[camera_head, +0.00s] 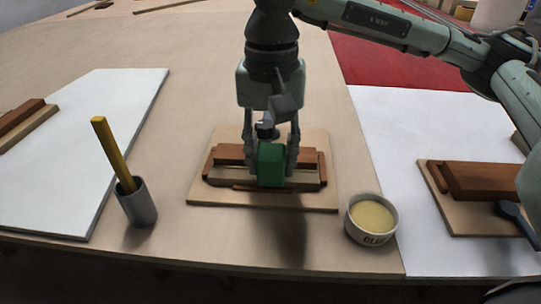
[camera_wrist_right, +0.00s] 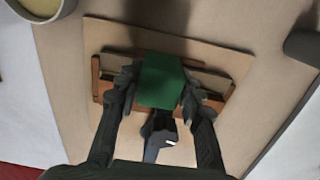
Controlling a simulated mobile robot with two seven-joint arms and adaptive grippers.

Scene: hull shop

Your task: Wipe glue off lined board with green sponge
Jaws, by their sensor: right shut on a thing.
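The green sponge (camera_head: 271,165) is held between the fingers of my right gripper (camera_head: 271,158), which is shut on it. The sponge is over the middle of the lined board (camera_head: 225,199), a pale board with dark red-brown wooden strips around a recess. It also shows in the right wrist view (camera_wrist_right: 161,81), with the board (camera_wrist_right: 220,56) beneath. I cannot tell whether the sponge touches the board. The sponge and fingers hide the middle of the board, and no glue can be made out on it. My left gripper is not in view.
A glue bowl (camera_head: 366,238) stands right of the board, near the table's front edge. A grey cup (camera_head: 138,206) with a yellow stick (camera_head: 112,154) stands to the left. White sheets lie left (camera_head: 75,150) and right (camera_head: 400,130). Another board (camera_head: 455,222) with wooden blocks lies far right.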

